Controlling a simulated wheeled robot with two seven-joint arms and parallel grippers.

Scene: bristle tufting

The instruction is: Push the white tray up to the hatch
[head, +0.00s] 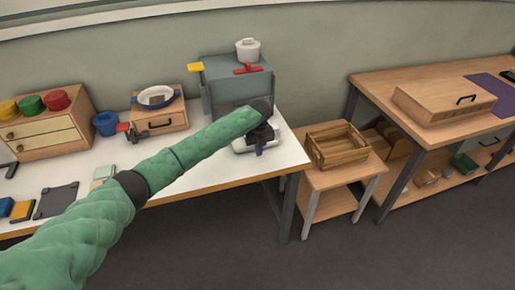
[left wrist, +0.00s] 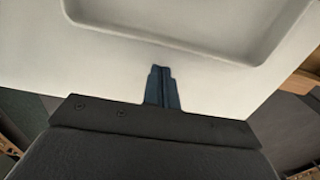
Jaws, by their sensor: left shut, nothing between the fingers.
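The white tray (head: 241,146) lies on the white table in front of the grey machine (head: 222,88), mostly hidden by my left forearm and hand. In the left wrist view its pale rim (left wrist: 170,42) crosses the top. My left gripper (head: 259,150) is shut and empty, pointing down at the tray's near side. In the left wrist view its blue fingers (left wrist: 162,75) are together, with their tips just below the rim; I cannot tell whether they touch it. The hatch is not clear, as my arm covers the machine's lower front. My right gripper is not in view.
A white pot (head: 248,49) and a red part (head: 248,69) sit on the machine. A wooden crate (head: 338,149) stands on a low stand at right, beyond the table's edge.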

